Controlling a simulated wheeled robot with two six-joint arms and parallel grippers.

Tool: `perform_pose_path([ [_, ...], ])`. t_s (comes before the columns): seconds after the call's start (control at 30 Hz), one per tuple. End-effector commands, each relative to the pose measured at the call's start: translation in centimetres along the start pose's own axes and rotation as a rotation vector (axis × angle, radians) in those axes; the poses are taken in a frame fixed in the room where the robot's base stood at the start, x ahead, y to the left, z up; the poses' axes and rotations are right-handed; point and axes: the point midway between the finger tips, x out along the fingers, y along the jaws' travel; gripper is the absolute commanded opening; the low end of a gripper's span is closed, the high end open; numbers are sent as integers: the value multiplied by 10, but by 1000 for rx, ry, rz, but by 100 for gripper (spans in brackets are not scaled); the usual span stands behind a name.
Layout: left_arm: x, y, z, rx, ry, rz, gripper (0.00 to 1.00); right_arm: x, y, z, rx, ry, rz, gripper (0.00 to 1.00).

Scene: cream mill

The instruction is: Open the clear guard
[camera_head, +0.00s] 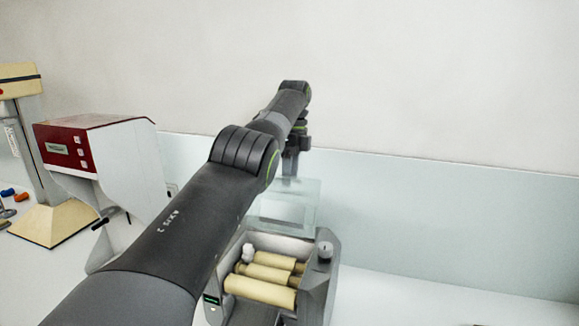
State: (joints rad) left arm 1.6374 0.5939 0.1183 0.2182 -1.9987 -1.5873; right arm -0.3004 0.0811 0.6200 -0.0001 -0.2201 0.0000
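The mill (318,290) stands on the bench at the bottom middle, with several cream rollers (262,288) exposed in its top. The clear guard (297,206) is a see-through, pale box-like cover. It stands raised at the back of the mill, clear of the rollers. My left arm crosses the view from the bottom left and hides part of the mill and guard. My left gripper (291,170) points down at the guard's upper edge, and seems to touch it. Its fingers are small and dark, so I cannot tell whether they are shut on it. My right gripper is out of view.
A red and white machine (100,150) stands on the left, with a cream stand (50,222) beyond it. Small orange and blue items (20,197) lie at the far left. A pale panel (450,215) runs along the wall. The bench right of the mill looks clear.

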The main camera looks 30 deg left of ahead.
Motion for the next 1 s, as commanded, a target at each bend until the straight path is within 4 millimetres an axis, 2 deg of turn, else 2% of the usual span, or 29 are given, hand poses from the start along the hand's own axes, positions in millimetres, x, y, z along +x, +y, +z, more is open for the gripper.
perform_pose_path([
  [0.03, -30, 0, 0, 3, 0, -42, 30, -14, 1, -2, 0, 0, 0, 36],
  [0.33, -77, 7, 4, -4, 1, -62, 30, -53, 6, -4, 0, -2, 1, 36],
  [0.47, -90, 9, 3, -4, 1, -57, 30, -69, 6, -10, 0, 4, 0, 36],
  [0.7, -115, 13, 2, 0, 0, -64, 30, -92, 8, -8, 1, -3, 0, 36],
  [1.0, -121, 14, 1, 2, 0, -68, 30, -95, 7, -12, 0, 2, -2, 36],
])
